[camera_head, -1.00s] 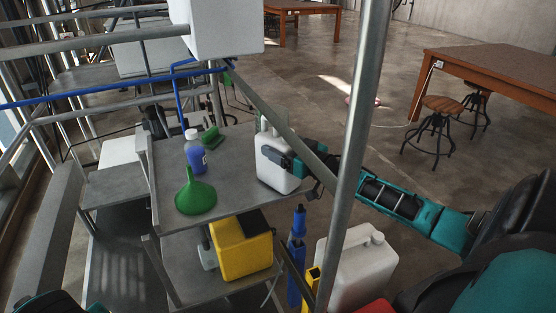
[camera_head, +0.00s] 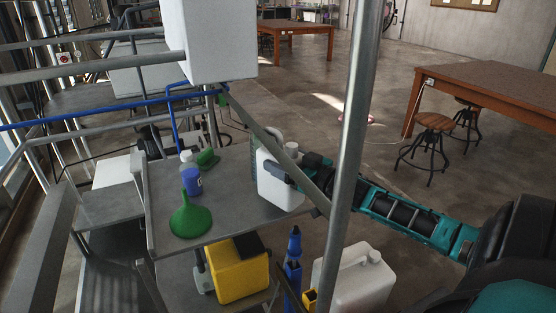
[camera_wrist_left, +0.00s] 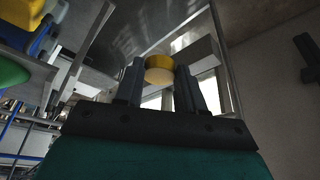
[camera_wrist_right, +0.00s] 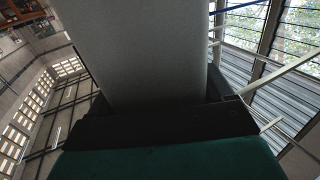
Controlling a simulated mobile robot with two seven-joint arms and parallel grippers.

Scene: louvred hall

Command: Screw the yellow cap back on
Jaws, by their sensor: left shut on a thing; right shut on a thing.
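The yellow cap (camera_wrist_left: 160,70) is between the fingers of my left gripper (camera_wrist_left: 160,84), shut on it, in the left wrist view. The left gripper is outside the head view. My right gripper (camera_head: 291,172) is shut on a white canister (camera_head: 277,190) at the right edge of the cart's top shelf. The canister's pale side (camera_wrist_right: 140,50) fills the middle of the right wrist view. Its top has a handle and a small whitish neck; I cannot tell whether the neck is open. Cap and canister are apart. Whether the canister rests on the shelf is unclear.
The grey cart shelf (camera_head: 228,212) holds a green funnel (camera_head: 190,220), a blue bottle (camera_head: 191,180) and a green item (camera_head: 207,158). A yellow container (camera_head: 240,277) and another white canister (camera_head: 352,283) are lower down. A metal pole (camera_head: 352,150) stands in front of my right arm.

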